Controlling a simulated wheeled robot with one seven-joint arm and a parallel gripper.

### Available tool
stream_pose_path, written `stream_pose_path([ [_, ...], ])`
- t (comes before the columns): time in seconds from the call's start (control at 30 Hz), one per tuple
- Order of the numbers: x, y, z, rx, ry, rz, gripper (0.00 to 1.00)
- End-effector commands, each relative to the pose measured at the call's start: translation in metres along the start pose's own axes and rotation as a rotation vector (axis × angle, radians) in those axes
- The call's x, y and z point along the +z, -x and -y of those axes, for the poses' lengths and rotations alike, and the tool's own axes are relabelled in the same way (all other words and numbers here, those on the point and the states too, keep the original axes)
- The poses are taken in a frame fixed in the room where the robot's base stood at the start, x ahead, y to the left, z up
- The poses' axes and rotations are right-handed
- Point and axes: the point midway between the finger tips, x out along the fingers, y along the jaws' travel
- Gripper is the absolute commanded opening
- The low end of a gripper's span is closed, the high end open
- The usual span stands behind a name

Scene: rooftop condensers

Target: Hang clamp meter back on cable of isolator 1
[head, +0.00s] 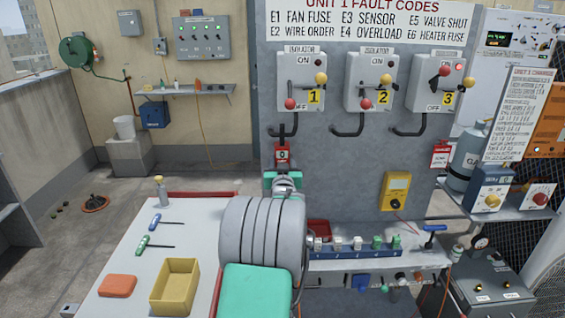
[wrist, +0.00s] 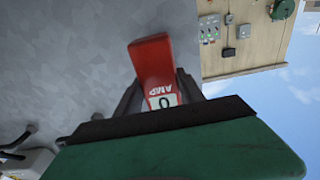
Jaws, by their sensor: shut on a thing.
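The red clamp meter (head: 282,154), with a small display reading 0, is upright in front of the grey panel. My gripper (head: 282,178) is shut on its lower body. In the wrist view the meter (wrist: 152,60) sits between the two dark fingers of my gripper (wrist: 155,92). Isolator 1 (head: 312,68) is above, with a yellow number 1 label and a red knob low on its left. Its short dark cable (head: 284,132) bends below the box, just above the meter's top. I cannot tell whether the meter's jaw is around the cable or only near it.
Isolator 2 (head: 357,68) and isolator 3 (head: 420,75) hang to the right with their own cables. A yellow meter (head: 397,190) is on the panel. A bench (head: 195,270) with screwdrivers and a yellow tray (head: 174,288) stands at lower left. A shelf (head: 345,265) holds several small blocks.

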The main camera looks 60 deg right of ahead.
Motion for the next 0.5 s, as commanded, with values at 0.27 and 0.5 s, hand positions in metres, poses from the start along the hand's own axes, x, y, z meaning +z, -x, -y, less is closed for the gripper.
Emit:
stream_pose_path([
  [0.27,0.0071,0.0005,-0.0002,0.000,0.000,-0.004,0.00],
  [0.5,0.0066,0.0005,-0.0002,0.000,0.000,-0.003,0.48],
])
